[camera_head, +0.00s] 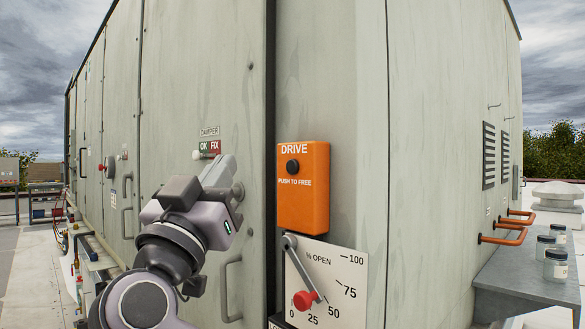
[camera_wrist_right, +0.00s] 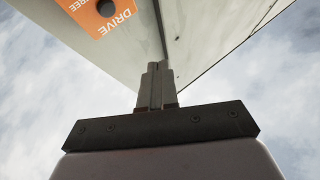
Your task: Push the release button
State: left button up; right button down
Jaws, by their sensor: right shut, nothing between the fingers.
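The release button is a black round knob (camera_head: 293,165) on an orange box (camera_head: 304,208) marked DRIVE and PUSH TO FREE, fixed to the cooler's grey wall. In the right wrist view the black button (camera_wrist_right: 106,8) shows at the top left on the orange box (camera_wrist_right: 92,22). My right gripper (camera_head: 237,190) is left of the orange box in the head view, apart from the button. In the wrist view its two fingers (camera_wrist_right: 157,72) are together and empty. My left gripper is not in view.
Below the box is a dial plate (camera_head: 345,262) marked % OPEN, with a grey lever and red knob (camera_head: 305,300). A DAMPER OK/FIX sign (camera_head: 210,147) is behind my right arm. Orange handles (camera_head: 505,238) and jars (camera_head: 555,265) are at the right.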

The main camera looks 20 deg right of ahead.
aim_at(293, 167)
jog(key=w+d+p, duration=0.2)
jog(key=w+d, duration=0.1)
jog(key=d, duration=0.5)
jog(key=shift+d, duration=0.15)
dwell(1.5)
dwell(0.5)
jog(key=shift+w+d+b, duration=0.15)
jog(key=shift+d+b, duration=0.25)
